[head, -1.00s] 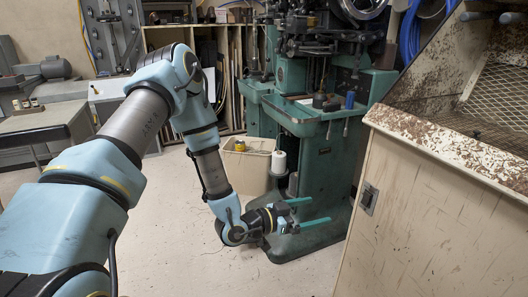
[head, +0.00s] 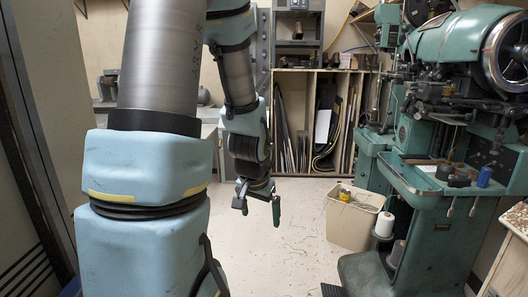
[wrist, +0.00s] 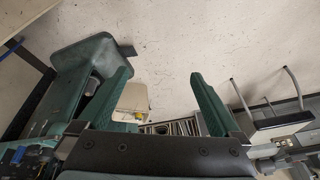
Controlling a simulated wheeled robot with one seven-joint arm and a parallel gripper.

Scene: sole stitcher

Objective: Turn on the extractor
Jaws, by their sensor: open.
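A beige cabinet with a worn top (head: 508,256), which may be the extractor, shows only in part at the bottom right corner of the head view. A switch was visible on its front earlier; I cannot make it out clearly now. My gripper (head: 259,204) hangs fingers down over the floor in the middle of the head view, well left of the cabinet. Its two green fingers stand apart with nothing between them in the wrist view (wrist: 161,76). The cabinet cannot be made out in the wrist view.
The green stitching machine (head: 435,225) stands at the right, between my gripper and the far right wall. A beige bin (head: 350,222) stands on the floor left of it. Shelves with upright boards (head: 300,125) line the back. The floor around my gripper is clear.

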